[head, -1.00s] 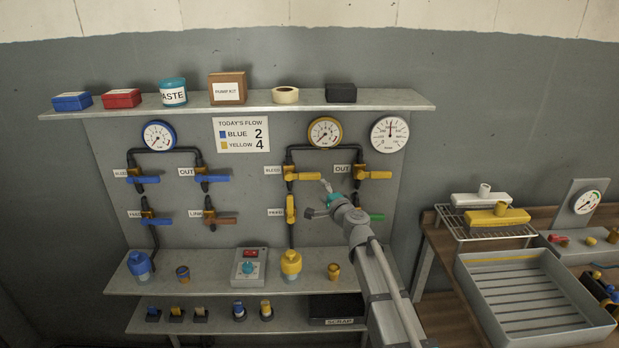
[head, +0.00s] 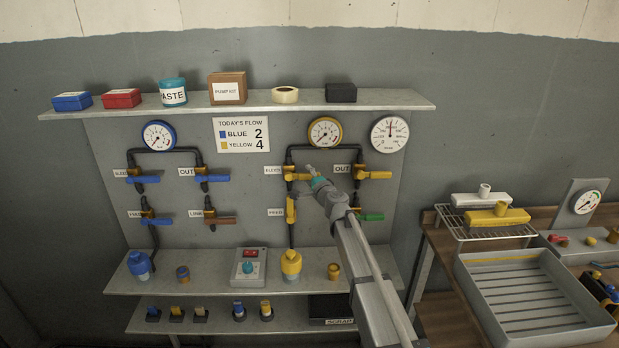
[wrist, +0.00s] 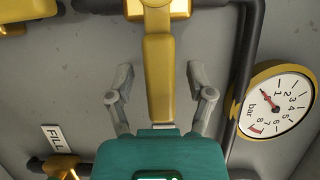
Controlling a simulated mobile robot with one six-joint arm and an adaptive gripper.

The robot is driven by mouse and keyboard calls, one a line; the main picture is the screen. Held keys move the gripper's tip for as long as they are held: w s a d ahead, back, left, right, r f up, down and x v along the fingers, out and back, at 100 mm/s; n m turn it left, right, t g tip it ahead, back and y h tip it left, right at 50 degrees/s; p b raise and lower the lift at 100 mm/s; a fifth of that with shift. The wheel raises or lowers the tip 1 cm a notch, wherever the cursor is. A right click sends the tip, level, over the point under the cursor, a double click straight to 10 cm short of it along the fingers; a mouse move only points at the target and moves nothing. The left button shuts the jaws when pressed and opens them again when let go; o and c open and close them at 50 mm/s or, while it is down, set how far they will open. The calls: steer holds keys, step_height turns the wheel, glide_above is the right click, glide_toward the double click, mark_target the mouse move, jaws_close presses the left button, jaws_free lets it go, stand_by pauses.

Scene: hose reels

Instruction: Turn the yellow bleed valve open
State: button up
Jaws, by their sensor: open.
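The yellow bleed valve (head: 289,169) is on the upper left of the yellow pipe loop, beside its BLEED label (head: 272,170). Its yellow lever points sideways to the right in the head view, partly hidden by my gripper (head: 309,171). In the wrist view, the lever (wrist: 158,60) runs down from the valve body at the top edge. My open gripper (wrist: 160,82) has one grey finger on each side of the lever. Gaps show between the lever and both fingers. The teal gripper body hides the area below.
Another yellow lever (head: 375,175) is to the right by the OUT label. A lower yellow valve (head: 291,209) sits below, close to my arm. The yellow-rimmed gauge (head: 325,132) is above, and also at right in the wrist view (wrist: 276,103). A shelf (head: 240,104) crosses overhead.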

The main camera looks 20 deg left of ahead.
jaws_close()
stand_by(0.3)
steer(key=shift+d, duration=0.1)
